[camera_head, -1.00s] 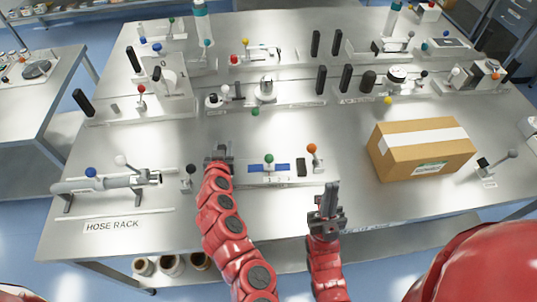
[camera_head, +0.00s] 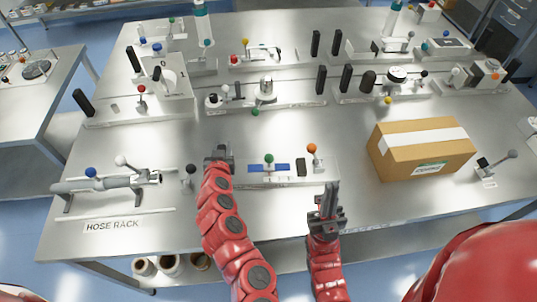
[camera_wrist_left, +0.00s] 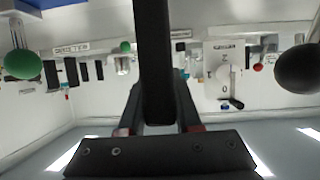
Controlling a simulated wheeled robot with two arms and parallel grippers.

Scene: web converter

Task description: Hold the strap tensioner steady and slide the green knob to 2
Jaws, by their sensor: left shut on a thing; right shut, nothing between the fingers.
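The strap tensioner (camera_head: 315,176) is a pale low base at the front middle of the bench. A green knob (camera_head: 269,158) stands on it over a blue strip (camera_head: 288,168); the marks along its front edge are too small to read surely. The green knob also shows in the left wrist view (camera_wrist_left: 23,64). My left gripper (camera_head: 219,157) is at the tensioner's left end, shut on a black upright bar (camera_wrist_left: 154,55). My right gripper (camera_head: 331,188) is shut and empty, in front of the tensioner's right end, apart from the green knob.
An orange knob (camera_head: 312,148) and a black block (camera_head: 300,167) are at the tensioner's right. A cardboard box (camera_head: 421,148) stands further right. Several other fixtures line the back.

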